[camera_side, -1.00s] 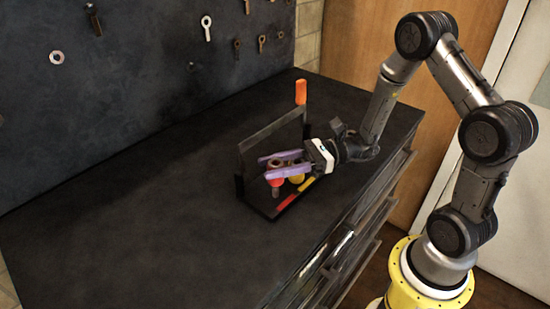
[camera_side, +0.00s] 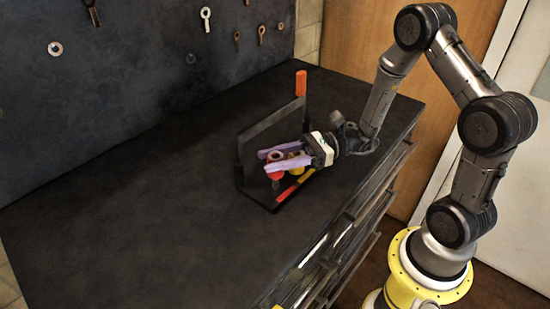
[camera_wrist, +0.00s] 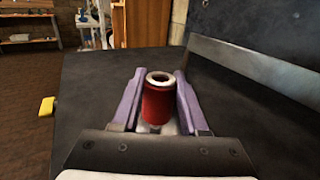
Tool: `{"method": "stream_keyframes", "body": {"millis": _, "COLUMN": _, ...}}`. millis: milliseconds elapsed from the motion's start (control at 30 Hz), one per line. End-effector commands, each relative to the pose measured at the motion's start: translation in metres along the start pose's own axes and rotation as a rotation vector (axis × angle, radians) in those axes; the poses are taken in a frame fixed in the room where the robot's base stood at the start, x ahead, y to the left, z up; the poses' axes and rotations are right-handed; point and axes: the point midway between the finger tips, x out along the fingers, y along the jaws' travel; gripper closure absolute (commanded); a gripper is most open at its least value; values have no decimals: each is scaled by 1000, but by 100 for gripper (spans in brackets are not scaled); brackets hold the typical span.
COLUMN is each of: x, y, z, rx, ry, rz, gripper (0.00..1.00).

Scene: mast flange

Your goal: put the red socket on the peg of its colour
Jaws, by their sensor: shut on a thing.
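The red socket (camera_wrist: 158,102) stands upright between the two purple fingers of my gripper (camera_wrist: 158,98), which is shut on it. Its pale ring-shaped top faces up in the wrist view. In the side view the socket (camera_side: 275,175) shows below the fingertips of my gripper (camera_side: 276,160), low over the black rack. A red strip (camera_side: 286,194) marks the rack base just in front of it. Whether a peg is inside the socket is hidden.
The black rack (camera_side: 271,131) has a raised bar behind the gripper. A yellow piece (camera_side: 297,169) is close behind the held socket, beside a yellow strip. An orange cylinder (camera_side: 301,84) is upright at the rack's far end. The bench (camera_side: 130,215) is clear to the left.

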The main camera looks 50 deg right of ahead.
Motion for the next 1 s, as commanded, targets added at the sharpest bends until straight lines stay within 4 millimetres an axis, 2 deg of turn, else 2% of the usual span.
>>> {"method": "stream_keyframes", "body": {"millis": 533, "x": 0, "y": 0, "z": 0, "rx": 0, "ry": -1, "rz": 0, "gripper": 100}}
{"method": "stream_keyframes", "body": {"millis": 1000, "x": 0, "y": 0, "z": -11, "rx": 0, "ry": -1, "rz": 0, "gripper": 100}}
